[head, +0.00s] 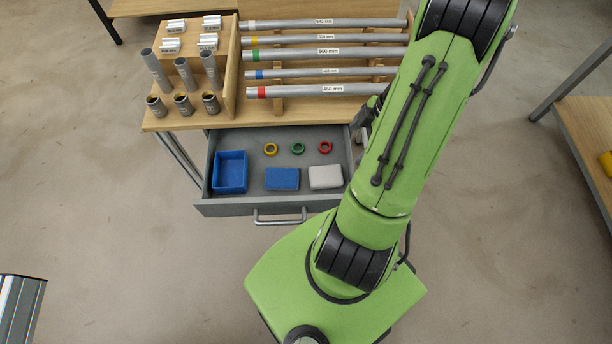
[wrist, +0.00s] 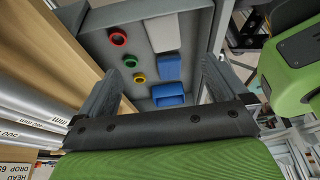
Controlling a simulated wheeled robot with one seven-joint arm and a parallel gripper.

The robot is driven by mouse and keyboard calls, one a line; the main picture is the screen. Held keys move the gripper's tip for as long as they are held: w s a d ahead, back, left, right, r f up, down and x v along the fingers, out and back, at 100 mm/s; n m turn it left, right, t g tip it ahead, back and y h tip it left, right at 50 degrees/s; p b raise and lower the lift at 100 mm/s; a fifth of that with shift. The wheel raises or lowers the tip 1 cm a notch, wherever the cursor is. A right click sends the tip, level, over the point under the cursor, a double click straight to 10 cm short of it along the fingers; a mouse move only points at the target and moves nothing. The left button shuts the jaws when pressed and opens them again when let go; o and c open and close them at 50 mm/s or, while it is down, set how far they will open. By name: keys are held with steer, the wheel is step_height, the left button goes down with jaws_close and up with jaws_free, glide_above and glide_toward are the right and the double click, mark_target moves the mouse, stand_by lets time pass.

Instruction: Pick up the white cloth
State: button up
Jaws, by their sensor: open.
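The white cloth (head: 325,177) lies folded flat in the open drawer, at its front right, to the right of a folded blue cloth (head: 282,179). In the wrist view the white cloth (wrist: 161,33) shows near the top, beyond the fingertips. My gripper (wrist: 160,66) is open, with nothing between its fingers, and points toward the drawer. In the head view the gripper is mostly hidden behind my green arm; a dark part of it shows by the drawer's right back corner.
The grey drawer (head: 232,208) also holds a blue bin (head: 230,172) and yellow (head: 270,150), green (head: 298,148) and red (head: 326,147) rings. The wooden bench top (head: 160,122) with labelled tubes (head: 325,52) stands above and behind it. A wooden table (head: 590,135) stands at the right.

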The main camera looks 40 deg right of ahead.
mark_target(332, 174)
steer(key=shift+n, duration=0.3)
steer(key=b+x, duration=0.1)
steer(key=x, duration=0.4)
steer(key=b+x, duration=0.1)
steer(key=x, duration=0.5)
steer(key=b+x, duration=0.1)
steer(key=x, duration=0.5)
steer(key=shift+s+f, duration=0.15)
steer(key=shift+s, duration=0.25)
steer(key=c, duration=1.1)
steer(key=shift+o, duration=0.2)
step_height(332, 174, up, 10)
steer(key=p, duration=0.2)
